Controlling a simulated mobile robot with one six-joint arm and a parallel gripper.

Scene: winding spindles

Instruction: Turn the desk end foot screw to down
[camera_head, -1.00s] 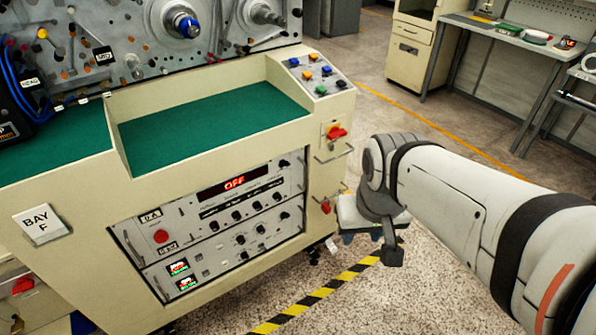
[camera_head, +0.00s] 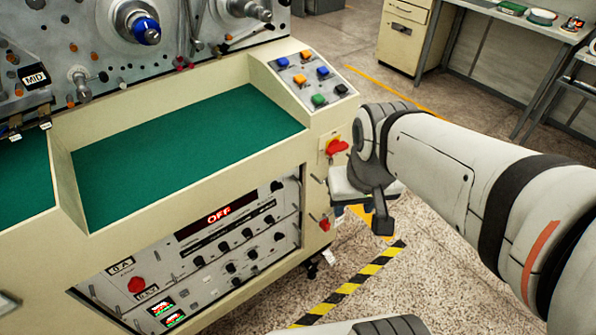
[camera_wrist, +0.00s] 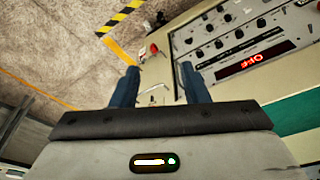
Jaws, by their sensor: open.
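At the desk's lower right corner, a small dark foot (camera_head: 312,268) shows under the cream desk (camera_head: 230,90) in the head view. I take this as the foot screw, but its up or down setting is too small to read. A dark part (camera_wrist: 161,18) near that corner also shows at the top of the wrist view. My gripper (camera_wrist: 158,82) is open and empty, its two dark blue fingers apart, pointing toward the desk's end. In the head view my gripper (camera_head: 357,212) is right of the desk end and above the foot, partly hidden by my wrist.
A red knob (camera_head: 325,224) and a red switch (camera_head: 337,147) are on the desk end, with a metal handle (camera_wrist: 153,92) by the fingers. Yellow-black tape (camera_head: 350,285) crosses the floor. A cabinet (camera_head: 402,40) and a bench (camera_head: 520,22) stand behind open floor.

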